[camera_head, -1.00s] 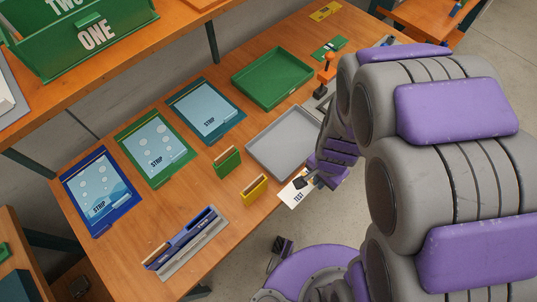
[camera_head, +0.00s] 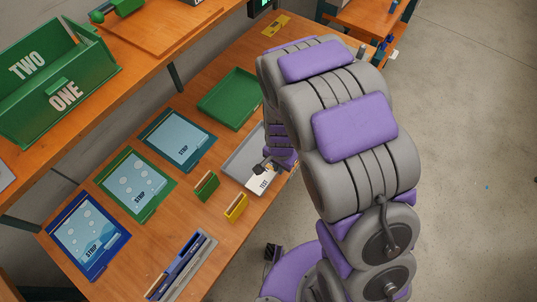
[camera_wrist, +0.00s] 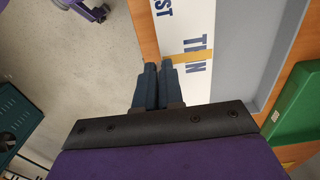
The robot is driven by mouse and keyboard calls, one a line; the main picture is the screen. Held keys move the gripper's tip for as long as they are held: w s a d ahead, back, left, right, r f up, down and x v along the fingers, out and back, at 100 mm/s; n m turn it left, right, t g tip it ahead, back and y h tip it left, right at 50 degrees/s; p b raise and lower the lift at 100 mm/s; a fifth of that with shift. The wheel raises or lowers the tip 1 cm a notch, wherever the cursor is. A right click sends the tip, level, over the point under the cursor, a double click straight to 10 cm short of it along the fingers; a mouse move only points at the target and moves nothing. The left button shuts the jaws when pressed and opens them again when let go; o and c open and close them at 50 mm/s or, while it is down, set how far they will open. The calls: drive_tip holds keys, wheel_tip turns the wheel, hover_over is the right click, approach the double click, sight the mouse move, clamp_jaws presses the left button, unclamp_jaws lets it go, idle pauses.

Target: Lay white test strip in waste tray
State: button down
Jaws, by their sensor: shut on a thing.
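The white test strip (camera_head: 263,182), printed with TEST, is in my gripper (camera_head: 264,167) at the near right end of the grey tray (camera_head: 234,166). In the wrist view my gripper (camera_wrist: 158,68) is shut at the edge of the strip (camera_wrist: 190,28), which carries blue lettering and a tan band. The strip overlaps the grey tray (camera_wrist: 238,45) in this view; I cannot tell whether it touches the tray. My arm hides the far right part of the tray in the head view. No label shows which tray is for waste.
A green tray (camera_head: 228,97) lies beyond the grey one. A green holder (camera_head: 206,186) and a yellow holder (camera_head: 236,207) stand just left of the strip. Several strip pouches (camera_head: 138,183) lie along the left. A blue tool rack (camera_head: 180,265) sits nearest.

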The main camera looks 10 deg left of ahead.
drive_tip(key=w+a, duration=0.3)
drive_tip(key=w+a+b, duration=0.1)
drive_tip(key=w, duration=0.1)
drive_tip(key=shift+w+a+f, duration=0.1)
drive_tip(key=shift+a+f, duration=0.15)
drive_tip(key=shift+f, duration=0.1)
wheel_tip(320, 180, down, 4)
drive_tip(key=shift+r+b, duration=0.15)
drive_tip(key=shift+b, duration=0.4)
drive_tip(key=shift+r, duration=0.1)
drive_tip(key=c, duration=1.3)
unclamp_jaws()
drive_tip(key=shift+o, duration=0.2)
wheel_tip(320, 180, up, 12)
drive_tip(key=p, duration=0.2)
drive_tip(key=shift+p, duration=0.4)
